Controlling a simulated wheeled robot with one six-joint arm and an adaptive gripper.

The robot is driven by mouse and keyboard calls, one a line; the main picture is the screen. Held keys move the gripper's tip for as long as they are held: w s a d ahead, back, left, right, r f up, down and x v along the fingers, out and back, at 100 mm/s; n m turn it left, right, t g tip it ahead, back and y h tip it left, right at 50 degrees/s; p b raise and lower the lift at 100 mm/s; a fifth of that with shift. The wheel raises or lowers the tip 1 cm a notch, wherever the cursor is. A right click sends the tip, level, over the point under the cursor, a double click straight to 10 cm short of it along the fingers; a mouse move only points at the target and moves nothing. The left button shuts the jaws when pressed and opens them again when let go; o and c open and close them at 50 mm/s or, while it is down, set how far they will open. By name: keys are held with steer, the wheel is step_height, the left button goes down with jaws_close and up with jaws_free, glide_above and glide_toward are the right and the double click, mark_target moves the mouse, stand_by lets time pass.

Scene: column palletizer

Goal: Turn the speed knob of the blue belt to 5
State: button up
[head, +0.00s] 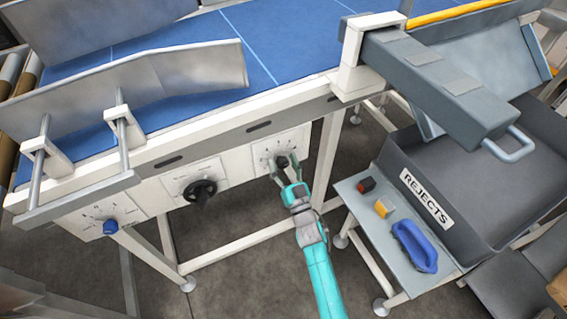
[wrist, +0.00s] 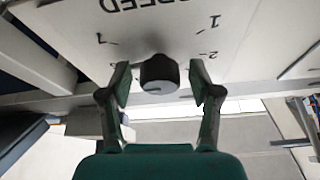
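The blue belt (head: 200,50) runs across the top of a white conveyor frame. A dark round speed knob (head: 283,162) sits on the right-hand dial panel (head: 262,148) of that frame. My gripper (head: 287,170) is at this knob. In the wrist view the knob (wrist: 159,72) stands between the two fingers of my gripper (wrist: 160,84), with a gap on each side. The gripper is open and holds nothing. The word SPEED (wrist: 125,5) shows upside down and cut off, with 1 and 2 to the right. The knob's setting is not clear.
A black handwheel (head: 199,190) and a blue knob (head: 110,227) are on panels further left. To the right, a grey shelf (head: 398,260) holds a blue handle-like item (head: 414,246) and small red and orange items beside the REJECTS bin (head: 440,165).

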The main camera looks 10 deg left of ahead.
steer(key=c, duration=1)
steer(key=shift+n+y, duration=0.3)
steer(key=shift+n, duration=0.2)
steer(key=n+g+y, duration=0.1)
steer(key=n, duration=0.4)
steer(key=shift+g+y, duration=0.4)
steer(key=shift+n+g+y, duration=0.4)
steer(key=shift+n+g, duration=0.15)
steer(key=shift+n, duration=0.8)
steer(key=shift+n+g+y, duration=0.4)
steer(key=shift+n+g, duration=0.15)
steer(key=shift+n, duration=0.8)
steer(key=o, duration=1.1)
steer(key=shift+o, duration=0.2)
